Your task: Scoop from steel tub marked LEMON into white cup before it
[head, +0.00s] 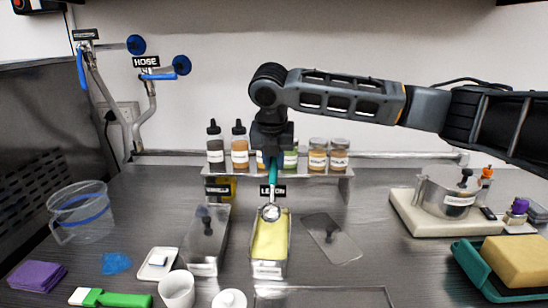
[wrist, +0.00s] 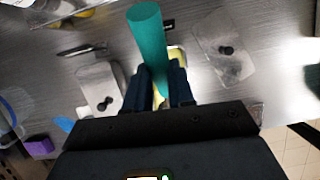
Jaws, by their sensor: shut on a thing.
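The steel tub (head: 257,268) behind the front edge, with the LEMON label (head: 272,191) behind it, is open and holds a pale yellow mass (head: 270,238). My gripper (head: 271,155) is above its far end, shut on the teal handle (wrist: 147,45) of a scoop. The scoop's round metal bowl (head: 271,212) hangs down at the tub's far end; whether it touches the yellow mass is unclear. A white cup (head: 176,290) stands at the front left. A white round item with a knob (head: 229,299), partly cut off, is just in front of the tub.
A lidded steel tub (head: 205,255) stands close on the left. A loose clear lid (head: 332,238) lies on the right. A bottle shelf (head: 300,172) stands behind. A green-handled brush (head: 112,299) and white dish (head: 157,263) lie front left, a teal tray (head: 470,270) front right.

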